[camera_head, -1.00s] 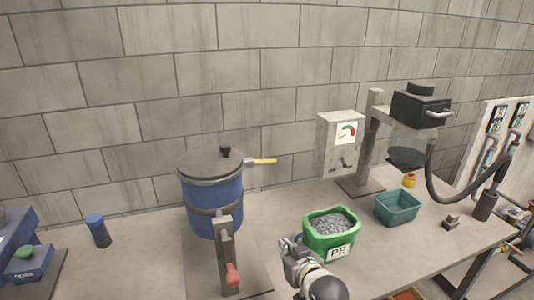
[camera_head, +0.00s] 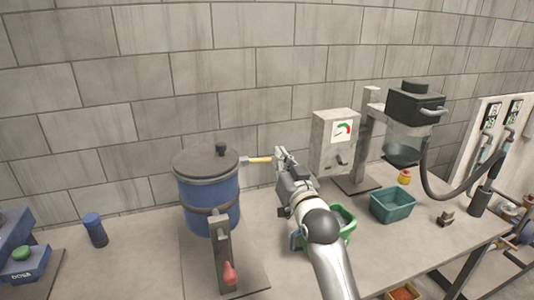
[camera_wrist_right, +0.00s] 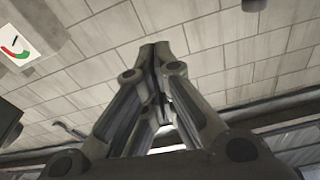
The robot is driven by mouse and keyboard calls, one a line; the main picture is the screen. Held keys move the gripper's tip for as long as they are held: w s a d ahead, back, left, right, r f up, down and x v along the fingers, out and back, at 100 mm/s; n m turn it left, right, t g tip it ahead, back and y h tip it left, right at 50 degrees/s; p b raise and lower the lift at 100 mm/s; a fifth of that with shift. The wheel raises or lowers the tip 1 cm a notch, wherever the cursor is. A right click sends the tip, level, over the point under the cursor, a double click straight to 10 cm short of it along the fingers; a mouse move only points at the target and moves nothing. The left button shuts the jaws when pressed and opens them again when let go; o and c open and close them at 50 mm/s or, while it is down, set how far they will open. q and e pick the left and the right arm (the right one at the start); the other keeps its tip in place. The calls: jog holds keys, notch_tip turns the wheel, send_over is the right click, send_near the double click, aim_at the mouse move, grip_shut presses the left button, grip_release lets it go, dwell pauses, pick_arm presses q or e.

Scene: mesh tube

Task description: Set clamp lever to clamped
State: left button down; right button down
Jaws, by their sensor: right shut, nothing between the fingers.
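A blue drum (camera_head: 210,200) with a grey lid (camera_head: 205,160) stands at the left of the bench. A lever with a yellow handle (camera_head: 260,160) sticks out to the right from the lid's edge. Another lever with a red handle (camera_head: 229,272) hangs on a grey post (camera_head: 222,250) in front of the drum. I cannot tell which is the clamp lever. My right gripper (camera_head: 281,154) is shut and empty, just right of the yellow handle's tip; contact is not clear. Its closed fingers (camera_wrist_right: 157,50) show against the wall in the wrist view. My left gripper is out of view.
A gauge box (camera_head: 334,140) and a stand with a black hopper (camera_head: 415,105) are right of my gripper. A teal bin (camera_head: 393,205) stands nearby. A blue bottle (camera_head: 95,230) is at left.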

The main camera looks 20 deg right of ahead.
jog(key=r+p, duration=0.2)
jog(key=p, duration=0.1)
send_over(260, 161)
jog(key=d, duration=0.2)
jog(key=f+p, duration=0.1)
jog(key=f, duration=0.1)
jog(key=s+f+p, duration=0.1)
jog(key=f, duration=0.1)
jog(key=shift+s+a+f, duration=0.1)
jog(key=shift+s+f, duration=0.05)
jog(key=shift+f, duration=0.1)
